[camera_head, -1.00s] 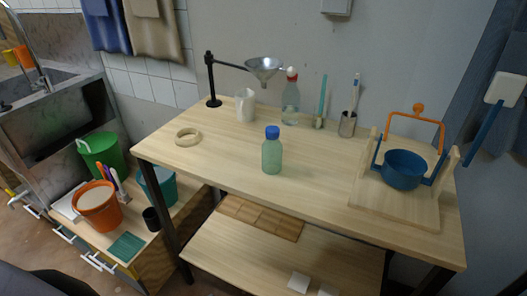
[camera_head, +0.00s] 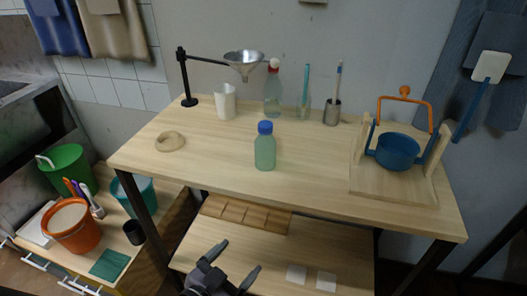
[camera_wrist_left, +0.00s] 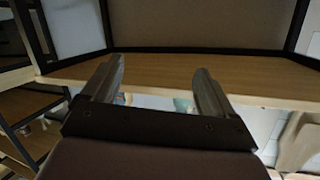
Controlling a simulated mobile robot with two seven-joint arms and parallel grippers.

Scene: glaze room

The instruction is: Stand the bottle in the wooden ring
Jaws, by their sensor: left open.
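The bottle (camera_head: 265,150) is translucent green with a blue cap and stands upright near the front middle of the table. The wooden ring (camera_head: 159,146) lies flat on the table to the bottle's left, apart from it, and nothing stands in it. My left gripper (camera_head: 234,262) is open and empty, in front of and below the tabletop's front edge, lower than the bottle. Its two fingers (camera_wrist_left: 157,85) also show apart in the left wrist view, with no bottle or ring clearly between them. My right gripper is not in view.
A blue pot (camera_head: 397,151) hangs in a wooden frame at right. The table between ring and bottle is clear.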

